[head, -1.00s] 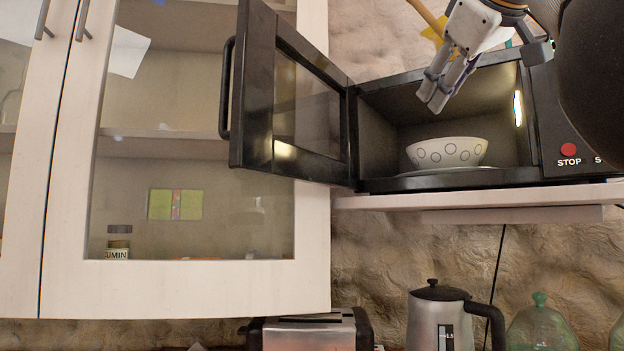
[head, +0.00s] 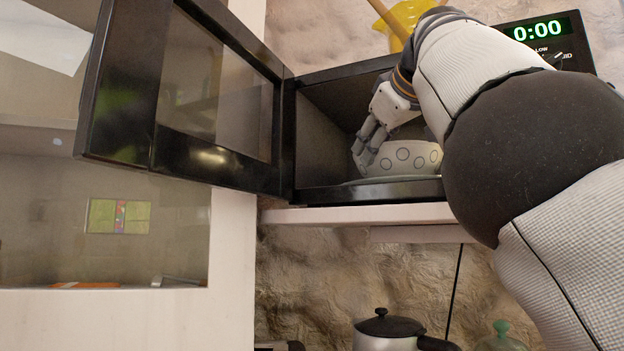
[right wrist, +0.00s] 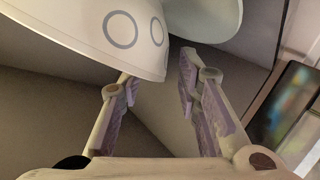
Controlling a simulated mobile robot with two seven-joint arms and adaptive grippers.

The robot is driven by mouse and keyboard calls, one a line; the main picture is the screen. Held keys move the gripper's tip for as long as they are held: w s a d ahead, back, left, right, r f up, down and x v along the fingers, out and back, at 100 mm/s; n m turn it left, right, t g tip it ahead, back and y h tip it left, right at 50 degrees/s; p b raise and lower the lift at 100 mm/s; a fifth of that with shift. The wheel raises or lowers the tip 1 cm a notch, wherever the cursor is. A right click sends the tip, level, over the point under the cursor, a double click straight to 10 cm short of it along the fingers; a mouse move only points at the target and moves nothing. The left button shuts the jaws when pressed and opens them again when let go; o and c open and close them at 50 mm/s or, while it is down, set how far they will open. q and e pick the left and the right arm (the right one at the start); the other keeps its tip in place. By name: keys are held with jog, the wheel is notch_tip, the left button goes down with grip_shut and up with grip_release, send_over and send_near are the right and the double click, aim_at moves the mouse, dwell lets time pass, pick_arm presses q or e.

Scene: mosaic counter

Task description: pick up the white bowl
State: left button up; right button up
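The white bowl (head: 415,157), patterned with grey circles, sits upright inside the open microwave (head: 320,140). My right gripper (head: 362,160) reaches into the microwave at the bowl's left side, fingers pointing down. In the right wrist view, the gripper (right wrist: 157,68) has its two fingers apart with nothing clamped between them. The bowl (right wrist: 100,30) fills the upper left there, close to the left fingertip; I cannot tell whether they touch. My right arm hides the bowl's right part in the head view. My left gripper is not in view.
The microwave door (head: 185,95) stands open to the left. The microwave rests on a shelf (head: 360,214). My right arm covers the right side.

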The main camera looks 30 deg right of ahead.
jog(key=x, duration=0.3)
jog(key=shift+d, duration=0.1)
jog(key=shift+c, duration=0.8)
grip_shut()
jog(key=shift+s, duration=0.1)
